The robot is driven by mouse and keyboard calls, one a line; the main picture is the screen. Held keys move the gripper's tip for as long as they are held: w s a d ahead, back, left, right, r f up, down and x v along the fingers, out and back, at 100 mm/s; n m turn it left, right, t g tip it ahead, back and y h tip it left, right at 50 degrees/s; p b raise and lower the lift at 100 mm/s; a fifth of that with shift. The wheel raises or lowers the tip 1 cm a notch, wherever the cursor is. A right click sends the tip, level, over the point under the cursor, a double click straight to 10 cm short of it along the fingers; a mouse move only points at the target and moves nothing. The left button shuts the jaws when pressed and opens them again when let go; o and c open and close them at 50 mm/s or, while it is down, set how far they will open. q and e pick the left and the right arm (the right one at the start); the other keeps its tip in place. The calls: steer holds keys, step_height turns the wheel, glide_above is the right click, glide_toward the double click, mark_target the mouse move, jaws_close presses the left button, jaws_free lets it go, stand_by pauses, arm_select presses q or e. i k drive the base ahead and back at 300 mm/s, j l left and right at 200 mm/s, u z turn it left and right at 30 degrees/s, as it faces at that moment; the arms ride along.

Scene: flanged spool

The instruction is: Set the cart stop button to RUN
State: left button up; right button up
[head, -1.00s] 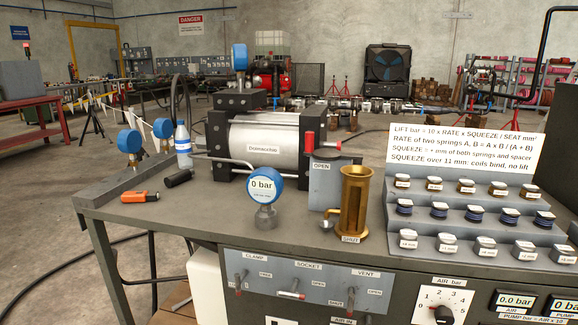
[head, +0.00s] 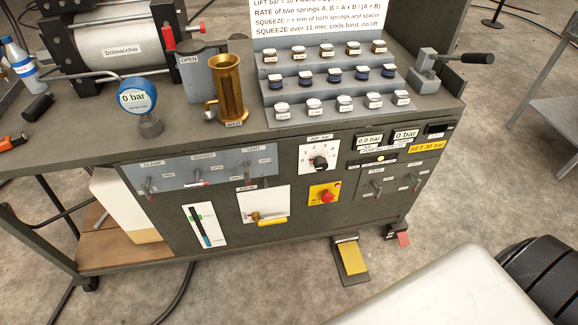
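A red stop button (head: 326,197) sits on a yellow plate (head: 315,189) on the front panel of the cart, below the white air dial (head: 321,158). The small print on the yellow plate is too small to read, so I cannot tell which setting the button is at. Neither of my grippers is in the head view.
A yellow-handled valve (head: 271,221) is left of the button, and small toggle switches are on both sides. A yellow pedal (head: 352,258) stands on the floor below. The bench top holds a gauge (head: 137,97), a brass cylinder (head: 229,90) and stepped racks of small parts.

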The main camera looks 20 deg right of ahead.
mark_target(327, 197)
steer(key=z, duration=1.15)
